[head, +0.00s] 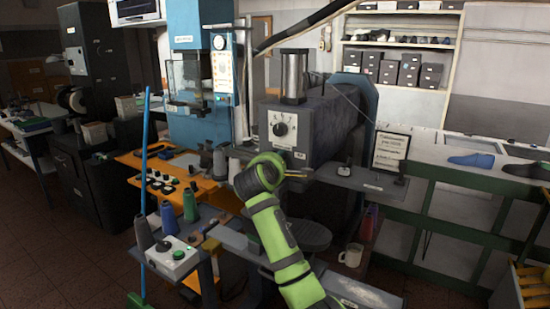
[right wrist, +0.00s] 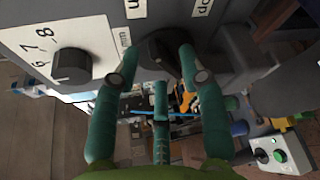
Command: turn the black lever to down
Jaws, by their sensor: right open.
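The lever's exact position is hard to read. In the head view my green right arm ends in front of the grey machine (head: 320,130) and hides the gripper and the lever. My left gripper is not in view.
A black dial (right wrist: 72,64) with numbers sits left of the fingers; it also shows in the head view (head: 283,129). A control box with a green button (head: 178,255) stands at lower left.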

